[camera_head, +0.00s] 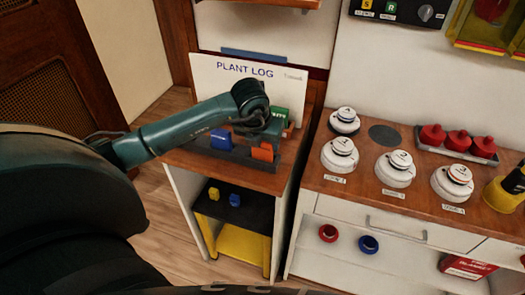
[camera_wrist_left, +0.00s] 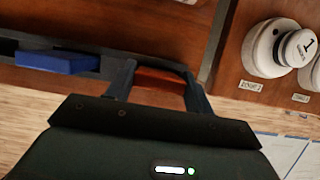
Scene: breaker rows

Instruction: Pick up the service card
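An orange card (camera_head: 263,152) stands at the right end of a dark rack (camera_head: 238,157) on the small wooden cabinet. I cannot read a label that marks it as the service card. My left gripper (camera_head: 267,138) is right over it, pointing down. In the left wrist view the orange card (camera_wrist_left: 161,79) lies between the two fingers of my left gripper (camera_wrist_left: 160,88), its ends at or very near them. Whether they press on it I cannot tell. My right gripper is not in view.
A "PLANT LOG" board (camera_head: 247,85) stands behind the rack. The shelf (camera_head: 235,208) below holds small yellow and blue items. The right-hand counter (camera_head: 330,178) carries several white round devices and a tray (camera_head: 446,152) of red items.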

